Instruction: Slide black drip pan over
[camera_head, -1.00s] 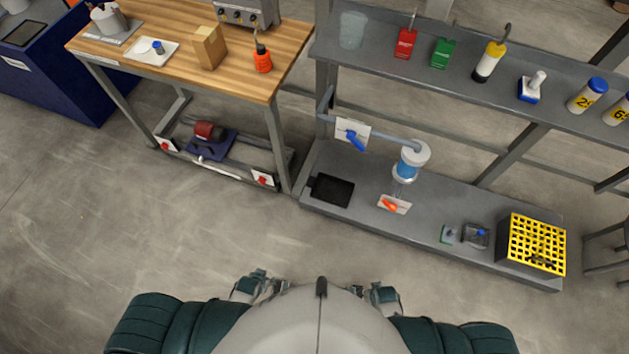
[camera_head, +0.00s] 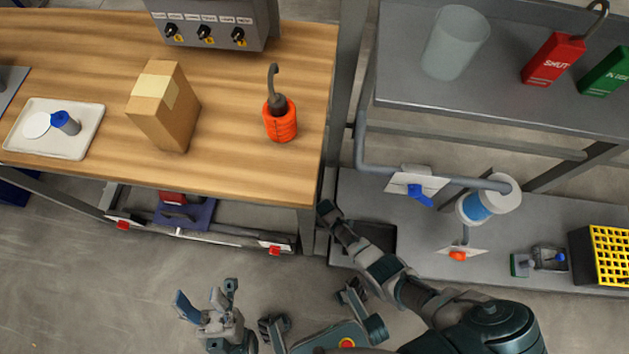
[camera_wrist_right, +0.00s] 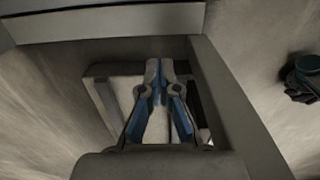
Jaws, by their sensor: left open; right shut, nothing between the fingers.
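The black drip pan (camera_head: 384,236) lies flat at the left end of the grey lower shelf (camera_head: 425,218) in the head view. My right forearm and wrist cross in front of it and hide part of it. My right gripper (camera_head: 327,208) is shut and empty, just left of the pan, by the shelf's left end and the bench leg. The right wrist view shows its closed fingers (camera_wrist_right: 160,72) between grey frame bars; the pan cannot be made out there. My left gripper (camera_head: 207,296) is open and empty, low over the floor, well left of the pan.
Right of the pan, a filter housing (camera_head: 478,206) hangs from a pipe with a blue-handled valve (camera_head: 418,193) and an orange-handled valve (camera_head: 458,255). A yellow-topped crate (camera_head: 608,252) stands further right. The wooden bench (camera_head: 230,95) is at left.

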